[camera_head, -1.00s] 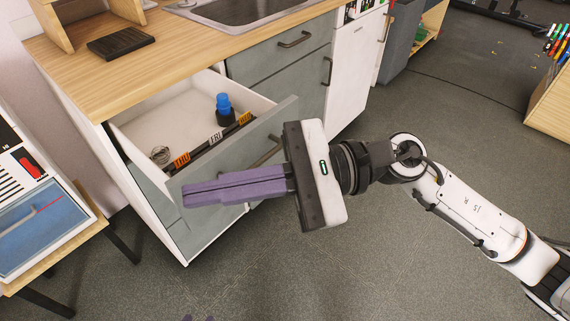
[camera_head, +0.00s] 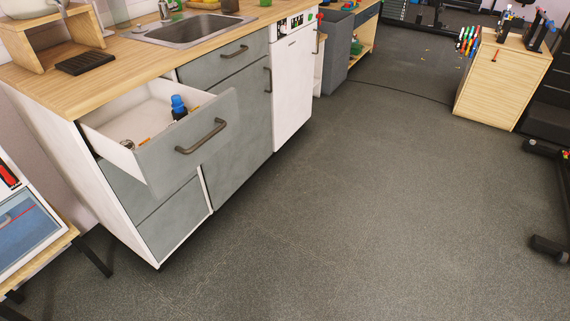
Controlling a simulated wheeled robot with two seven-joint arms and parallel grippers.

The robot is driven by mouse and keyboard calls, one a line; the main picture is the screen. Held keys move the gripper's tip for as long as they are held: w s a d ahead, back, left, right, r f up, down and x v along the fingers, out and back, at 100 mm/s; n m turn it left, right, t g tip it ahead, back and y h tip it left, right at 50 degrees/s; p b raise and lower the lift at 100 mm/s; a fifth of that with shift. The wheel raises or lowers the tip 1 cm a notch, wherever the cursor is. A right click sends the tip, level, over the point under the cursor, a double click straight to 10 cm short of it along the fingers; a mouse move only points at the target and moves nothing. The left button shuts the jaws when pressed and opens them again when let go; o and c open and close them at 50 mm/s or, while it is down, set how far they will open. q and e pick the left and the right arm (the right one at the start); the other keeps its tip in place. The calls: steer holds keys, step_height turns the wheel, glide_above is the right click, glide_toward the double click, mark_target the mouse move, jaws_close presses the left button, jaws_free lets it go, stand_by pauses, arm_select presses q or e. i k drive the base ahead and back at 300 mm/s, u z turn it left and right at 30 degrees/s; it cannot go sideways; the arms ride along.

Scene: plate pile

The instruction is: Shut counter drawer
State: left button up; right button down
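The counter drawer (camera_head: 164,152) is pulled out from the upper left of the grey and white counter (camera_head: 98,174). Its grey front stands well clear of the cabinet face. Its dark bar handle (camera_head: 201,137) is unobstructed. Inside the drawer are a blue-capped bottle (camera_head: 179,107) and a small round item near the left wall, partly hidden by the front. Neither of my grippers shows in the head view now.
A sink (camera_head: 190,30) is set in the wooden countertop, with a black tray (camera_head: 86,62) to its left. A small table (camera_head: 40,250) stands at the lower left. The floor (camera_head: 340,210) in front of the counter is clear. A wooden cabinet (camera_head: 500,80) stands at the far right.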

mark_target(172, 153)
steer(key=z, duration=0.4)
steer(key=k, duration=0.3)
steer(key=u, duration=1.1)
steer(key=i, duration=1.4)
steer(key=z, duration=0.65)
